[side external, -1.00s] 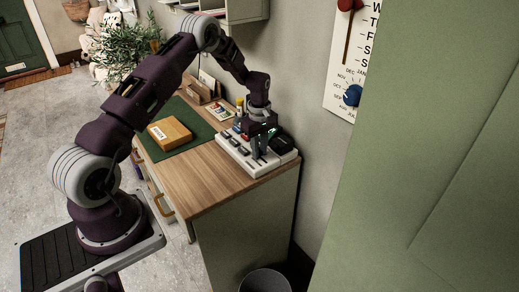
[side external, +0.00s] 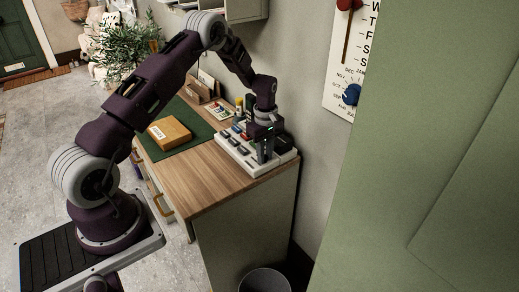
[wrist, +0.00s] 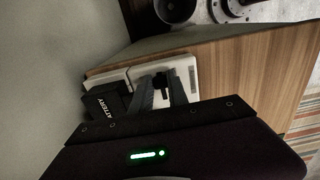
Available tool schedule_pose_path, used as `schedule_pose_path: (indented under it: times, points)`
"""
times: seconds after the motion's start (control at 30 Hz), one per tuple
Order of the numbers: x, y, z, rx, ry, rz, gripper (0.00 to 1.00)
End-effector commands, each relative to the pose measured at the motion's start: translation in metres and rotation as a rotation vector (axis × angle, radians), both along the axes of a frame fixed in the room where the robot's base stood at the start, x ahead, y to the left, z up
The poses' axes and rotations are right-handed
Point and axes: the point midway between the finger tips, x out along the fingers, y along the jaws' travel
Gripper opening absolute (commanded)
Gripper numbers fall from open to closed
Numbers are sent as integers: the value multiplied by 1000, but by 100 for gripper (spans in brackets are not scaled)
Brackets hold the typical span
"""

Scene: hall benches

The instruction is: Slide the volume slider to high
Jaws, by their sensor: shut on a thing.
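A white control panel (side external: 232,153) with dark controls lies on the wooden desk near its back right corner, by the wall. My gripper (side external: 264,160) points down onto the panel's near right part. In the wrist view my gripper (wrist: 162,84) has its two grey fingers closed around a small dark knob (wrist: 160,81), which stands on the white panel (wrist: 186,71). I cannot read any marks on the panel, and the fingers hide part of the slider's track.
A black box (wrist: 105,103) marked "BATTERY" sits beside the panel, close to the wall. A yellow-brown box (side external: 169,132) rests on a green mat (side external: 195,130). The desk's near wooden top (side external: 205,180) is clear. A bin (side external: 265,281) stands on the floor.

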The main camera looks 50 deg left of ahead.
Motion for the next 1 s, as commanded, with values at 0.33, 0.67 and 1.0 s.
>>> schedule_pose_path:
  times: [0.33, 0.67, 1.0]
  points:
    - [1, -14, 1, -3, -4, 0, 0]
    - [1, -13, 1, -1, -3, 0, 29]
    - [1, -13, 52, 0, -6, 0, 29]
